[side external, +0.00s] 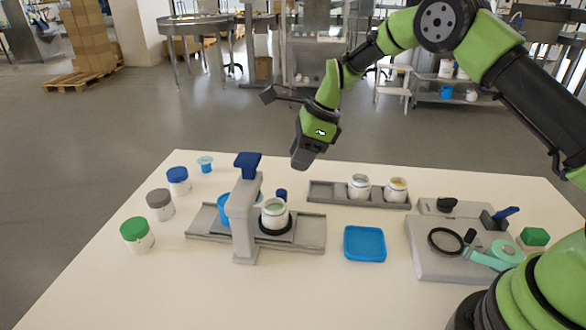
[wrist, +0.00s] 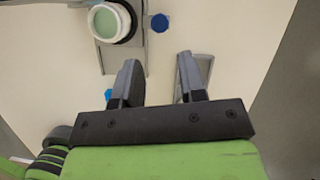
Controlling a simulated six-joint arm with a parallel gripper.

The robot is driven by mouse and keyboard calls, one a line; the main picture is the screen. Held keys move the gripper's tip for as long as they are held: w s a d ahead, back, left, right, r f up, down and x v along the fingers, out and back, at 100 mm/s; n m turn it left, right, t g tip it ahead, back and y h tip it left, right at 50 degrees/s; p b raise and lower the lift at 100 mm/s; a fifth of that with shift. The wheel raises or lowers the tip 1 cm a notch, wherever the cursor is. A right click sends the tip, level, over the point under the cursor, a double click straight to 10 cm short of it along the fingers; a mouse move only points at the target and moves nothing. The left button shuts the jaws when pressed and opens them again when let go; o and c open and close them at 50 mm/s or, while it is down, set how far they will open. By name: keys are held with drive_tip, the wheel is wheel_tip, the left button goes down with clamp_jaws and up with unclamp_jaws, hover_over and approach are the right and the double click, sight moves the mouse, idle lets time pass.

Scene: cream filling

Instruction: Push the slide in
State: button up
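The slide (side external: 297,233) is a grey plate on a long grey rail (side external: 313,243), right of the grey filling stand (side external: 243,215) with its blue top. An open white jar with pale green contents (side external: 274,217) stands upright on the slide, in a dark ring. The jar (wrist: 108,22) and the slide's edge (wrist: 137,50) also show at the top of the wrist view. My gripper (side external: 301,158) is above the table's back edge, apart from the slide. In the wrist view my gripper (wrist: 157,64) has its fingers wide apart, with nothing between them.
Two jars (side external: 359,187) (side external: 397,190) stand in a grey tray (side external: 330,194) at the back. Jars with green, grey and blue lids (side external: 160,204) line the left. A grey station with tools (side external: 433,262) is at right.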

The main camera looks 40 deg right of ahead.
drive_tip(key=shift+s+r, duration=0.1)
drive_tip(key=shift+r, duration=0.05)
drive_tip(key=shift+s+d, duration=0.1)
drive_tip(key=shift+d, duration=0.2)
drive_tip(key=c, duration=0.5)
drive_tip(key=s+d+y, duration=0.1)
drive_tip(key=s+d+f, duration=0.1)
drive_tip(key=d, duration=0.1)
drive_tip(key=s+d+y, duration=0.1)
drive_tip(key=shift+s+d+f+y, duration=0.25)
drive_tip(key=shift+f+y, duration=0.05)
drive_tip(key=shift+f, duration=0.05)
clamp_jaws()
drive_tip(key=s+d+t+y, duration=0.2)
drive_tip(key=d+t, duration=0.1)
drive_tip(key=d, duration=0.1)
drive_tip(key=x, duration=1)
drive_tip(key=shift+s+f, duration=0.25)
drive_tip(key=shift+w+a, duration=0.75)
drive_tip(key=shift+a, duration=0.25)
drive_tip(key=shift+w+a+r, duration=0.1)
drive_tip(key=shift+w+a, duration=0.25)
drive_tip(key=shift+a, duration=0.2)
drive_tip(key=shift+w, duration=0.1)
